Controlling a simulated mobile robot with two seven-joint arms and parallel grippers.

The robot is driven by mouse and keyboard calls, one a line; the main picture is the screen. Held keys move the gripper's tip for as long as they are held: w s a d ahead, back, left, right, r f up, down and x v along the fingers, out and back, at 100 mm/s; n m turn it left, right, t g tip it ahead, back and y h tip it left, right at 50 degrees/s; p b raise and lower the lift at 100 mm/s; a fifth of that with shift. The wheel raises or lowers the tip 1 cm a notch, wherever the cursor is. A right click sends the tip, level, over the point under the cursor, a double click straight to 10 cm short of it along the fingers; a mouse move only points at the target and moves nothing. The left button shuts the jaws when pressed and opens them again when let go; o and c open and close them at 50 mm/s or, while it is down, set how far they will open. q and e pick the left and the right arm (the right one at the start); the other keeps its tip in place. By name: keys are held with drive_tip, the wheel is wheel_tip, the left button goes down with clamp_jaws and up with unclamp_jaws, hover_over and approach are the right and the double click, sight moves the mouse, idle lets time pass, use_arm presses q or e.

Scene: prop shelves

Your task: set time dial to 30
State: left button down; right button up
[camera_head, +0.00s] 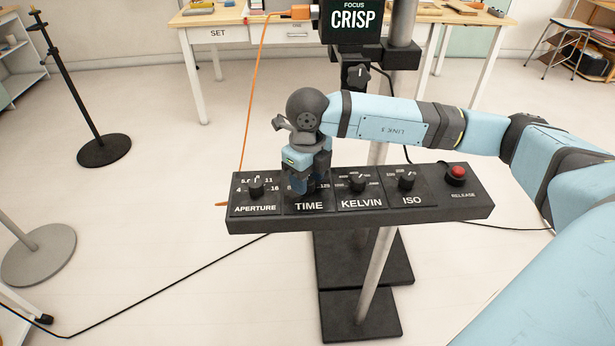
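A black control panel (450,210) on a stand carries knobs labelled APERTURE, TIME, KELVIN and ISO. My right gripper (306,186) points down onto the TIME dial, second from the left, and covers it. The TIME label (309,206) shows below the fingers, and a small "125" shows to their right. The dial's pointer and most of its scale are hidden, so its setting cannot be read. Whether the fingers grip the knob cannot be told. My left gripper is not in view.
The APERTURE knob (256,187) is close on the left and the KELVIN knob (357,183) close on the right. Beyond are the ISO knob (406,180) and a red RELEASE button (456,173). A black box reading FOCUS CRISP (349,20) stands above, behind my wrist.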

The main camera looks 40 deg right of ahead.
drive_tip(key=shift+o, duration=0.6)
wheel_tip(320, 180, up, 14)
drive_tip(key=p, duration=0.1)
drive_tip(key=shift+p, duration=0.3)
drive_tip(key=shift+f, duration=0.15)
